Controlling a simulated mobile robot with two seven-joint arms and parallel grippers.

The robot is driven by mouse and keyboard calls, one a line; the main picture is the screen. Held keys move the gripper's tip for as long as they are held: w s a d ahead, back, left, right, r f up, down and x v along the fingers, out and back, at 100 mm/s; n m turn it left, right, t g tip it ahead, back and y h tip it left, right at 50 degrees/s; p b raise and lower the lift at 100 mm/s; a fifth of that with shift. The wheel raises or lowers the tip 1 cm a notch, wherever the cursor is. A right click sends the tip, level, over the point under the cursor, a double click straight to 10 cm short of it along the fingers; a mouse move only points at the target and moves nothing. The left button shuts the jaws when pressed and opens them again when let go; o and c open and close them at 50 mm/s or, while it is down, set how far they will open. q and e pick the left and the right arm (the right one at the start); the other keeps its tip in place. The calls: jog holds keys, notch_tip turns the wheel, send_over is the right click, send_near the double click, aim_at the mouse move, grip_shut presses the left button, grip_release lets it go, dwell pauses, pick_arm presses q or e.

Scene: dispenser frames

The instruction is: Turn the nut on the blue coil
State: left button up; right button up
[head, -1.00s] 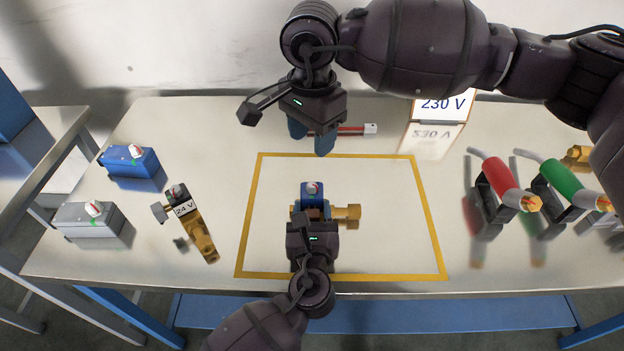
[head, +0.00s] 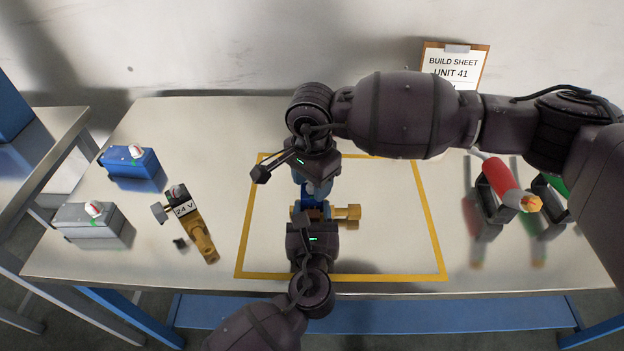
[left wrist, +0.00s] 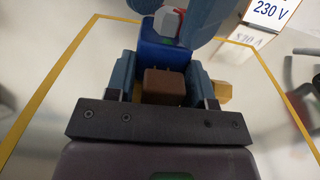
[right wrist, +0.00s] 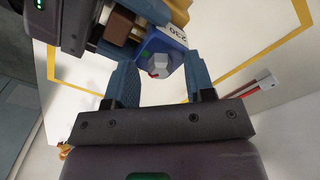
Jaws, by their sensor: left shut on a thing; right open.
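The blue coil (head: 312,204) sits with a brass valve (head: 350,212) inside the yellow outline. My left gripper (left wrist: 162,75) is shut on the coil from the near side, its fingers either side of a brown block (left wrist: 162,88). The nut (right wrist: 158,66), white and red with a grey face, is on the coil's top. It also shows in the left wrist view (left wrist: 168,22). My right gripper (right wrist: 160,80) is open, with a finger on each side of the nut. In the head view, my right gripper (head: 314,190) hides the nut.
A brass valve tagged 24 V (head: 196,226), a blue box (head: 132,162) and a grey box (head: 88,220) stand at left. A red cylinder (head: 502,180) rests in a stand at right. A build sheet (head: 455,62) stands behind. A red-and-white tool (right wrist: 258,88) lies beyond the outline.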

grip_shut()
jog(key=shift+m, duration=0.3)
jog(key=m, duration=1.1)
dwell(0.4)
dwell(0.3)
grip_release()
